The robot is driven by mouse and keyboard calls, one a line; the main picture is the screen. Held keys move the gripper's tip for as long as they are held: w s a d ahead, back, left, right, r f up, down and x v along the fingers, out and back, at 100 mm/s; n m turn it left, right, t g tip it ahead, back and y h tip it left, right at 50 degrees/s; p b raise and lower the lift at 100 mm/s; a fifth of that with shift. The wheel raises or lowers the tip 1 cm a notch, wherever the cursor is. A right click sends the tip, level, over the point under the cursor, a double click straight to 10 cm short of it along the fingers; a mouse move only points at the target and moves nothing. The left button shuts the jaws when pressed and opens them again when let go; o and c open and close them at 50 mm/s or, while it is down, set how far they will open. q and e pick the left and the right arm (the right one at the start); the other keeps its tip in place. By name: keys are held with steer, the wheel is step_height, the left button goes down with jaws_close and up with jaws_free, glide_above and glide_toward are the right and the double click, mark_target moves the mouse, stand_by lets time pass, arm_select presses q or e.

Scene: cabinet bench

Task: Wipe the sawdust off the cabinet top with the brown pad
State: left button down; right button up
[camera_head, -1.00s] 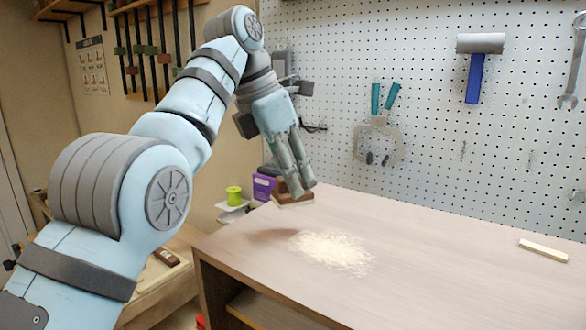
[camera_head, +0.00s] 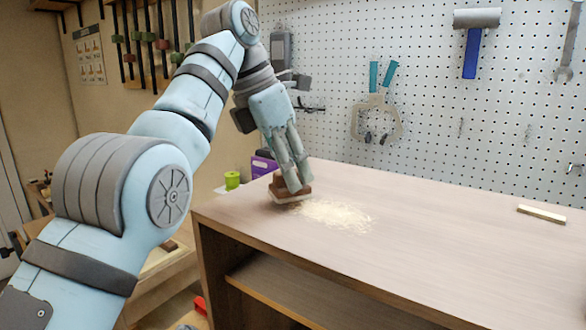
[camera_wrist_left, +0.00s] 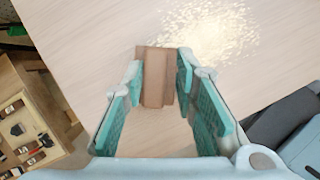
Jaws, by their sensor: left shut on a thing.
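The brown pad (camera_head: 286,196) is a block with a pale underside, at the left part of the cabinet top (camera_head: 420,235). My left gripper (camera_head: 297,185) points down and is shut on the pad. In the left wrist view the pad (camera_wrist_left: 155,78) sits between the two fingers (camera_wrist_left: 157,92). The pad is low at the cabinet top, beside the left edge of the sawdust; I cannot tell whether it touches the surface. The pale sawdust (camera_head: 337,215) lies in one patch right of the pad, and it also shows in the left wrist view (camera_wrist_left: 212,28). My right gripper is not in view.
A small pale wood strip (camera_head: 541,214) lies at the far right of the top. A pegboard (camera_head: 430,110) with hanging tools stands behind. A green spool (camera_head: 232,180) and a purple box (camera_head: 263,166) are beyond the left edge. The right of the top is mostly clear.

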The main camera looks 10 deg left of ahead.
arm_select(q)
steer(key=shift+w+f, duration=0.15)
steer(key=shift+w, duration=0.05)
steer(key=shift+s+f+b, duration=0.15)
steer(key=shift+f+b, duration=0.25)
steer(key=shift+b, duration=0.05)
